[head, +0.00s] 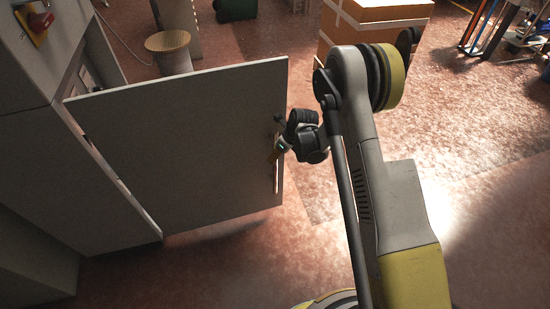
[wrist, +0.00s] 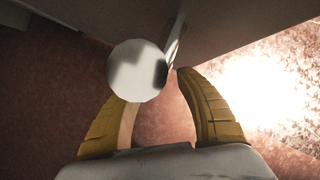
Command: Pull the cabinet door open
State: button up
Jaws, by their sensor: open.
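The cabinet door (head: 180,145) is a grey panel standing swung out from the grey cabinet (head: 35,130), with a gap into the cabinet beside it. A slim upright handle (head: 276,172) is near the door's right edge. My gripper (head: 281,146) is at this handle, at the door's free edge. In the wrist view my gripper's two yellow fingers (wrist: 158,85) are apart. A round pale knob-like end (wrist: 138,70) and the handle bar (wrist: 175,40) show just beyond the fingertips. Whether the fingers touch the handle is unclear.
A red and yellow switch (head: 38,23) is on the cabinet's upper part. A round-topped stool or spool (head: 168,42) stands behind the door. A large orange-brown box (head: 375,22) stands behind my arm. The floor at the right (head: 480,130) is clear.

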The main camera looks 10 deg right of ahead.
jog(key=v, duration=0.8)
jog(key=shift+s+r, duration=0.15)
jog(key=shift+r, duration=0.25)
jog(key=shift+d, duration=0.1)
jog(key=s+d+r+n+t+h, duration=0.1)
jog(key=s+d+r+n, duration=0.1)
jog(key=s+r+n, duration=0.7)
jog(key=s+d+r+n+t+h, duration=0.1)
jog(key=s+r+n, duration=0.25)
jog(key=r, duration=0.95)
jog(key=s+d+r+n+t, duration=0.1)
jog(key=s+r+n, duration=0.1)
jog(key=s+n, duration=0.5)
jog(key=s+d+r+n+t+h, duration=0.1)
jog(key=s+d+r+n, duration=0.1)
jog(key=s+n, duration=0.6)
jog(key=shift+s+r, duration=0.4)
jog(key=shift+s, duration=0.55)
